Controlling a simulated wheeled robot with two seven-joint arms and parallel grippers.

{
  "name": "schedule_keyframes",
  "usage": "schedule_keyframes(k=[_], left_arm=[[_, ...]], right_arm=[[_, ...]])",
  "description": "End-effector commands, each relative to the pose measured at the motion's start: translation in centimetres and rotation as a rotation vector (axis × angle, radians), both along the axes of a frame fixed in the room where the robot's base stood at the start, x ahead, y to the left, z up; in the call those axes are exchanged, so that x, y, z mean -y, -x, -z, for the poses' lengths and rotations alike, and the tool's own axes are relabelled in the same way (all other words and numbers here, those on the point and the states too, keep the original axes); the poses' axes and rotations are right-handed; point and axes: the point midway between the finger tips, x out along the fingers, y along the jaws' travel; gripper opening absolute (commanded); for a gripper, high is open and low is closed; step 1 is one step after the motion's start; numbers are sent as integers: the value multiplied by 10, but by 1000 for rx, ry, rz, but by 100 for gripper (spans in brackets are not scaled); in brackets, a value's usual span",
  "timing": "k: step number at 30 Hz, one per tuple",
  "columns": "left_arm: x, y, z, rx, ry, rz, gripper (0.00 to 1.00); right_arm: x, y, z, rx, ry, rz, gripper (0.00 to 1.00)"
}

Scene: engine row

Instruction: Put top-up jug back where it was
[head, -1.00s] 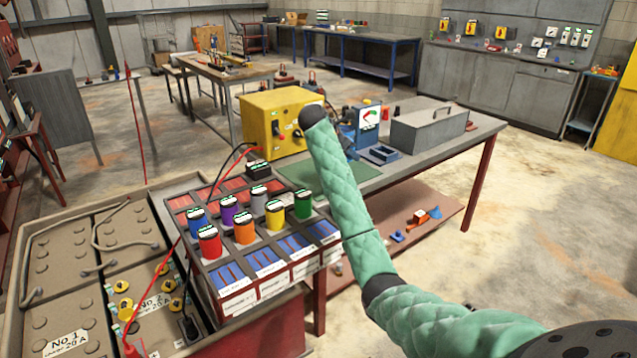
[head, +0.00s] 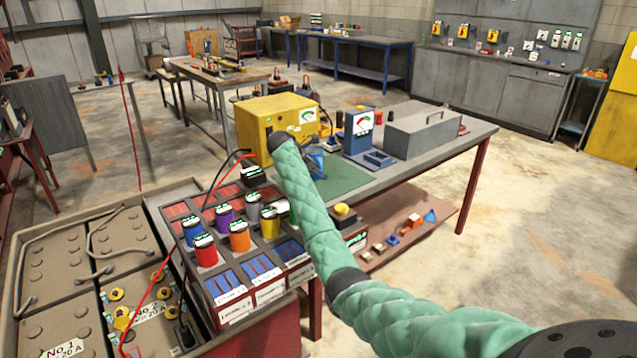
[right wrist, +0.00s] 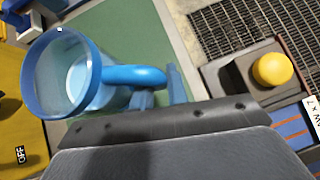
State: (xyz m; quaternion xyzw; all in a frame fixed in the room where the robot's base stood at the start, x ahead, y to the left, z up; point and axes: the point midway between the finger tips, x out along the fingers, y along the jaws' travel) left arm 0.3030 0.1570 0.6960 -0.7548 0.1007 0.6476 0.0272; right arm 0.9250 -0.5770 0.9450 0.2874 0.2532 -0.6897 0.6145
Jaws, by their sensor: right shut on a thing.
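The top-up jug (right wrist: 77,85) is a see-through blue jug with a dark blue rim and a thick blue handle (right wrist: 135,76). In the right wrist view it is at the left, over the green mat (right wrist: 125,30). My right gripper (right wrist: 158,95) is shut on the jug at the handle side. In the head view a blue part of the jug (head: 317,164) shows just right of my green-sleeved arm, near the yellow box; my arm hides the rest and most of the gripper. I cannot tell whether the jug touches the mat. My left gripper is out of view.
Left of my arm is a rack of coloured capped pots (head: 239,237), beside open battery cells. A yellow box (head: 265,120), a blue meter (head: 359,135) and a grey toolbox (head: 425,132) stand close on the bench. A yellow knob (right wrist: 272,70) sits on a dark block.

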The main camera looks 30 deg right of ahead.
Motion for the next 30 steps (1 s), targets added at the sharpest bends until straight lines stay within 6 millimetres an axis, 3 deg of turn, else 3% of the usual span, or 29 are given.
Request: schedule_keyframes(k=[5, 10, 12, 15, 30], left_arm=[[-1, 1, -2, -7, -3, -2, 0], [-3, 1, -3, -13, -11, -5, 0], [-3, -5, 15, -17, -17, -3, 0], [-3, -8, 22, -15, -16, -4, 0], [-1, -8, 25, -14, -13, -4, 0]], right_arm=[[-1, -2, 6, 0, 0, 0, 0], [-2, -2, 24, 0, -1, 0, 0], [-1, -2, 33, -1, 0, -1, 0], [-1, -1, 40, 0, 0, 0, 0], [-1, -2, 41, 1, 1, 0, 0]])
